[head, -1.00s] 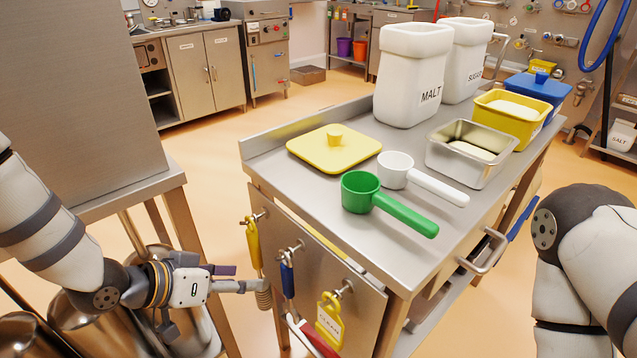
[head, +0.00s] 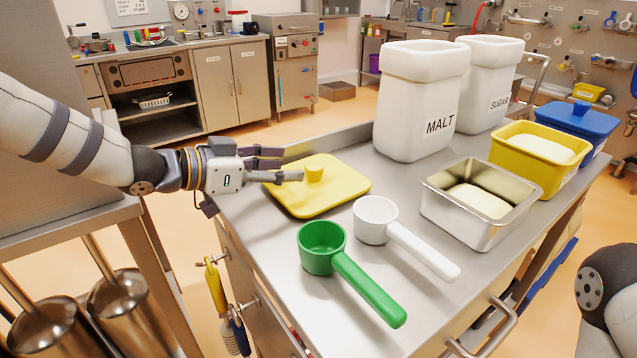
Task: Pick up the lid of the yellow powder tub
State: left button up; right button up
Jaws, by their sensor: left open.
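The yellow lid (head: 325,196) lies flat on the steel table, with a round knob (head: 314,175) at its middle. My left gripper (head: 292,164) is open at the lid's left side, its fingers pointing right toward the knob. One fingertip shows right beside the knob; I cannot tell whether it touches. The fingers hide the lid's upper left part. The yellow tub (head: 538,157) stands uncovered at the table's right side, with pale powder in it. My right gripper is out of view; only part of my right arm shows at the lower right edge.
A green scoop (head: 345,270) and a white scoop (head: 400,235) lie in front of the lid. A steel pan (head: 480,200) with powder stands right of them. A blue lidded tub (head: 578,120) is beside the yellow one.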

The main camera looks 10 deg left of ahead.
aim_at(307, 168)
pick_arm(q)
jog(key=x, duration=0.6)
jog(key=shift+s+d+f+b, duration=0.15)
jog(key=shift+s+d+b, duration=0.05)
jog(key=shift+s+b, duration=0.15)
grip_shut()
